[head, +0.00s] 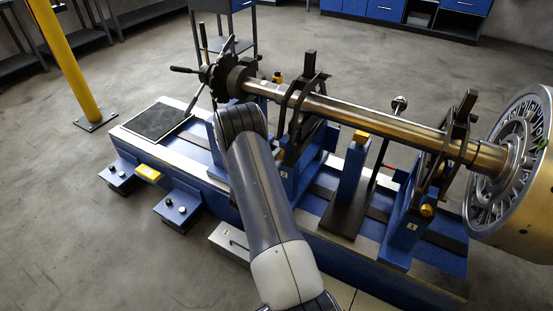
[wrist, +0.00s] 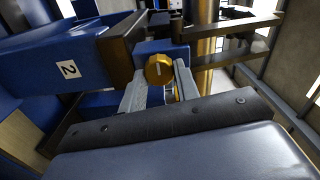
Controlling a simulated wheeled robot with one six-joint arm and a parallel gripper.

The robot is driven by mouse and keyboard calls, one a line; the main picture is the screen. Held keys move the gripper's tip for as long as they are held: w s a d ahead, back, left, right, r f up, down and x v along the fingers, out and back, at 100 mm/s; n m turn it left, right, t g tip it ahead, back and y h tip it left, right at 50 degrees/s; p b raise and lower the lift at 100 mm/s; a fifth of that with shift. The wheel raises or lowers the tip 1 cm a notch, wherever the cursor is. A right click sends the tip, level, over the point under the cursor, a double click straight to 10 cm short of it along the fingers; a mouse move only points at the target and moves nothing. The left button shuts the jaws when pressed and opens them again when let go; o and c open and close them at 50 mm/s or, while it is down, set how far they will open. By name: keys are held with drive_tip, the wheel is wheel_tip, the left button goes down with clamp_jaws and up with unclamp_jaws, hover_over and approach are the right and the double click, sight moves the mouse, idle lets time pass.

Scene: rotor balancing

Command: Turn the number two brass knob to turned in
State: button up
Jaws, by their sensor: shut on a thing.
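The label on the number two support (head: 282,153) shows just right of my arm.
A long metal shaft (head: 375,122) runs above the blue bed to a large bladed rotor (head: 515,150) at right. A yellow pole (head: 64,65) stands at left. Open floor lies left of the bed.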

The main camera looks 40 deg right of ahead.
drive_tip(key=o, duration=1)
drive_tip(key=shift+c, duration=0.2)
drive_tip(key=shift+a, duration=0.1)
drive_tip(key=v, duration=1)
drive_tip(key=shift+a+p, duration=0.35)
drive_tip(key=shift+d, duration=0.15)
drive_tip(key=x, duration=1)
drive_tip(key=shift+d+b, duration=0.35)
drive_tip(key=shift+d, duration=0.05)
drive_tip(key=shift+a, duration=0.1)
